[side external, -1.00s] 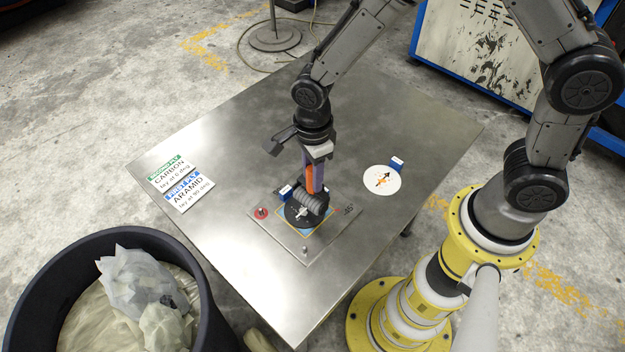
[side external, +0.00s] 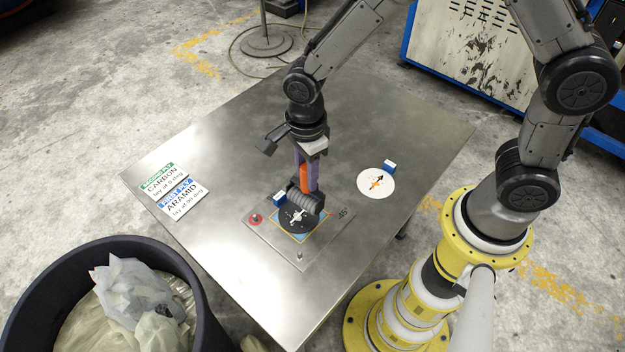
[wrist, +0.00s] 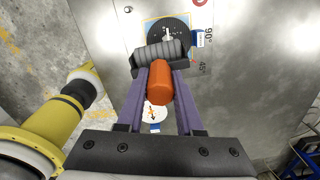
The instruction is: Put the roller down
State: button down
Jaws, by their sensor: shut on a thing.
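The roller has an orange handle (side external: 306,178) and a grey ridged drum (side external: 304,198). My gripper (side external: 307,176) is shut on the handle, with a purple finger on each side. In the wrist view the handle (wrist: 160,82) lies between the fingers, and the drum (wrist: 160,52) is beyond the fingertips. The drum is at the edge of a black disc (side external: 297,219) with a white mark and partly covers it. I cannot tell whether the drum touches the disc.
The disc lies on a metal plate (side external: 323,244) with a red knob (side external: 255,218), on a steel table (side external: 225,150). A white disc with an arrow (side external: 375,183) lies to the right. Two label cards (side external: 172,185) lie left. A black bin (side external: 205,320) stands front left.

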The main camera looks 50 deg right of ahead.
jog(key=s+d+r, duration=0.2)
jog(key=d, duration=0.6)
jog(key=s+d+r, duration=0.3)
jog(key=d, duration=0.5)
jog(key=w+d+f, duration=0.1)
jog(key=w+f, duration=1.2)
jog(key=w, duration=0.1)
jog(key=shift+d+f+m, duration=0.15)
jog(key=shift+d+m, duration=0.15)
jog(key=shift+m, duration=0.1)
jog(key=shift+w, duration=0.1)
jog(key=c, duration=0.6)
grip_release()
jog(key=shift+f, duration=0.15)
jog(key=shift+o, duration=0.2)
